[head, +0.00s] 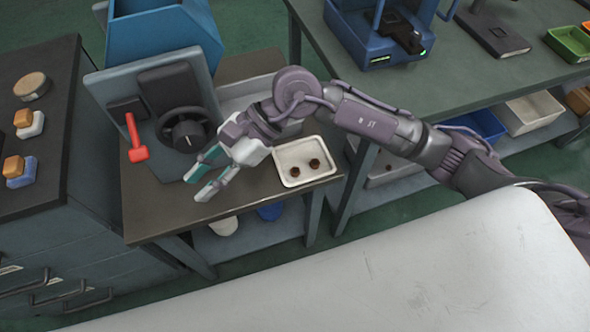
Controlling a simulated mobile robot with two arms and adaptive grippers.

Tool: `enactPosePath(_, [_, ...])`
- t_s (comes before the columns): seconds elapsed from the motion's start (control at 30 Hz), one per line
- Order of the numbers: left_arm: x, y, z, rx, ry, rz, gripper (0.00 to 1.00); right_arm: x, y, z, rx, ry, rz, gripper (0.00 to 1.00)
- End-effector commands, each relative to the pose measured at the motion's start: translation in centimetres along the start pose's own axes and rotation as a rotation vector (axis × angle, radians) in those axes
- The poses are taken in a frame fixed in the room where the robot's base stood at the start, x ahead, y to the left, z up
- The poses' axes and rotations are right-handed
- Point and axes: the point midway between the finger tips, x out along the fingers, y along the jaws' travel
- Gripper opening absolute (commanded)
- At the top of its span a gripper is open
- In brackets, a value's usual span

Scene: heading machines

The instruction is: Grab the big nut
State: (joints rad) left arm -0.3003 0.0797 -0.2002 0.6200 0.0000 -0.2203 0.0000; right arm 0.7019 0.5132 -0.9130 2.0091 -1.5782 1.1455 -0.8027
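Two small dark brown pieces that look like nuts lie in a white tray on the small table: one left (295,171) and one right (315,163). They look nearly the same size, and I cannot tell which is bigger. The white tray (282,152) sits near the table's front right corner. My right gripper (192,188) reaches in from the right, above the table and left of the tray. Its two fingers are apart, pointing down-left, with nothing visible between them. My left gripper is not in view.
Left of the gripper stands a machine with a dark round dial (188,134) and a red lever (135,140). A dark cabinet (70,160) with orange-topped switches is at far left. A workbench (440,95) with a blue device (375,40) is at right. The front table strip is clear.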

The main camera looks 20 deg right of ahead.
Motion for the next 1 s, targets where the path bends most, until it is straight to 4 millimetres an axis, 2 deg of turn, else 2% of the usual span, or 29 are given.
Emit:
enactPosePath(0.03, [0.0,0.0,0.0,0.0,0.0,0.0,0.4,-1.4,-0.6,-3.6,-0.079,0.197,0.029,0.3])
enactPosePath(0.1, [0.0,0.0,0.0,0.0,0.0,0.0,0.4,-4.1,-1.2,-8.1,-0.155,0.452,0.08,0.3])
enactPosePath(0.2, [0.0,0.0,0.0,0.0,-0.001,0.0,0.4,-8.7,-2.1,-12.5,-0.204,0.735,0.142,0.3])
enactPosePath(0.3, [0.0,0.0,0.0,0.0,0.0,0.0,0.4,-12.3,-2.5,-14.8,-0.213,0.912,0.185,0.3])
enactPosePath(0.4, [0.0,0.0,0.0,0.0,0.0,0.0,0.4,-13.8,-2.6,-15.8,-0.21,0.99,0.207,0.3])
enactPosePath(0.47, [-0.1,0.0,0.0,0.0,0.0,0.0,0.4,-13.8,-2.6,-16.4,-0.208,1.004,0.213,0.3])
enactPosePath(0.8, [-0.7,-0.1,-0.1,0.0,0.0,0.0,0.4,-10.5,-2.0,-21.7,-0.207,1.0,0.213,0.3])
enactPosePath(1.0, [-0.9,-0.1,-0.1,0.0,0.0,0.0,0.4,-9.6,-1.9,-23.0,-0.21,0.999,0.211,0.3])
